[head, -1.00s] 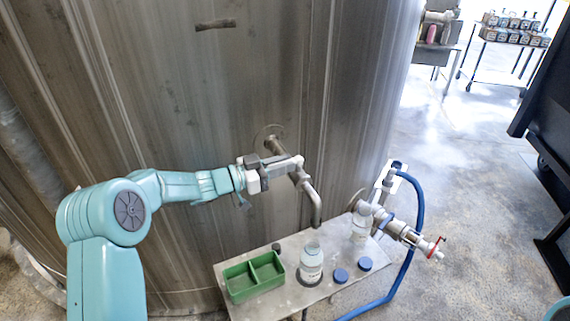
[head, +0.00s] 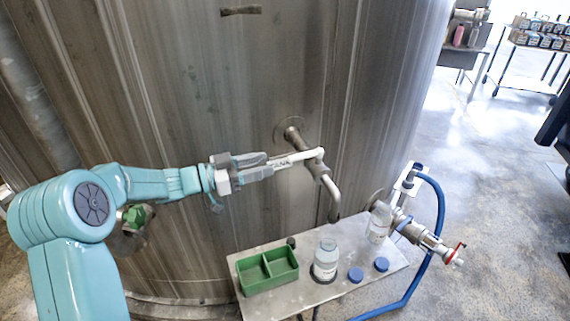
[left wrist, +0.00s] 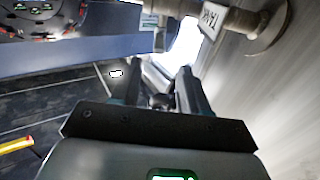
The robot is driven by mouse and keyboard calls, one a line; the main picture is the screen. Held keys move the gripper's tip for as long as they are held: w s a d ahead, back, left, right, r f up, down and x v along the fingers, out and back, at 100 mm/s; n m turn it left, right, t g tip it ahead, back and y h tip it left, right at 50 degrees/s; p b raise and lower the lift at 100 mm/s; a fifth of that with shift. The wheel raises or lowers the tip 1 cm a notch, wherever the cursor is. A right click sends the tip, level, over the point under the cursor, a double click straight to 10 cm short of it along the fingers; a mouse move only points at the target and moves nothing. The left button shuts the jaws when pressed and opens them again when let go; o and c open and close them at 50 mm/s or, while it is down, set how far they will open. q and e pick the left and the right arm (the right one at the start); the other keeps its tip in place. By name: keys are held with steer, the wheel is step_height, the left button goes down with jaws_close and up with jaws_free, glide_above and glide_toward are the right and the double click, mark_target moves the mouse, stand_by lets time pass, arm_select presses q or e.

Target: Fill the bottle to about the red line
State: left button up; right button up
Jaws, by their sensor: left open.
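A clear bottle (head: 325,262) with a pale label stands upright on the metal shelf, by the mouth of the bent spout (head: 334,200). I cannot make out its red line or liquid level. The spout's valve has a white lever (head: 292,160) marked TANK, pointing left. My left gripper (head: 268,168) is open and empty at the lever's left end; I cannot tell if they touch. In the left wrist view, the fingers (left wrist: 168,92) are apart with nothing between them, and the lever (left wrist: 210,18) is beyond them at upper right. My right gripper is not seen.
On the shelf (head: 305,293) are a green two-part tray (head: 268,272), two blue caps (head: 355,274) (head: 381,264) and a second bottle (head: 379,222). A red-handled valve (head: 455,253) and blue hose (head: 440,215) stand at right. The steel tank wall (head: 390,90) is close behind.

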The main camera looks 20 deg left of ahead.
arm_select(q)
steer(key=v, duration=0.5)
steer(key=shift+b, duration=0.35)
steer(key=shift+s, duration=0.1)
stand_by(0.7)
